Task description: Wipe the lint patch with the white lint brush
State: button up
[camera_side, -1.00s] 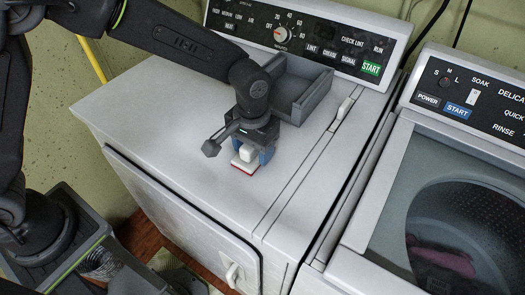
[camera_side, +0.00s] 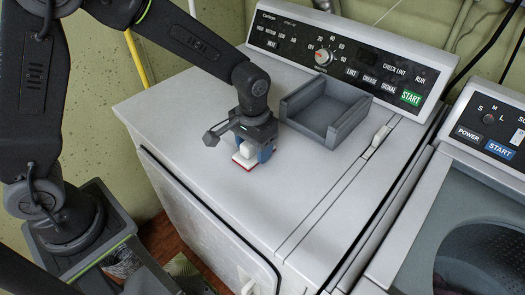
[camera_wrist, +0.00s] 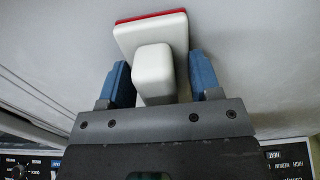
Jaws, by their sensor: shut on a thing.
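The white lint brush (camera_side: 244,158) has a white block handle and a flat white head with a red edge. My gripper (camera_side: 253,148), with blue fingers, is shut on its handle above the left part of the white dryer top (camera_side: 225,110). The brush head faces down, close to the top; I cannot tell if it touches. In the wrist view the brush (camera_wrist: 153,35) sits between the blue fingers of my gripper (camera_wrist: 160,78). I can make out no lint patch in either view.
A grey open tray (camera_side: 335,137) stands on the dryer top, right of my gripper. The control panel (camera_side: 340,60) rises along the back. The front left of the dryer top is clear.

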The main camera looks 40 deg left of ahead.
jog(key=shift+a, duration=0.45)
jog(key=shift+d+r, duration=0.1)
jog(key=shift+r, duration=3.95)
jog(key=shift+d, duration=0.1)
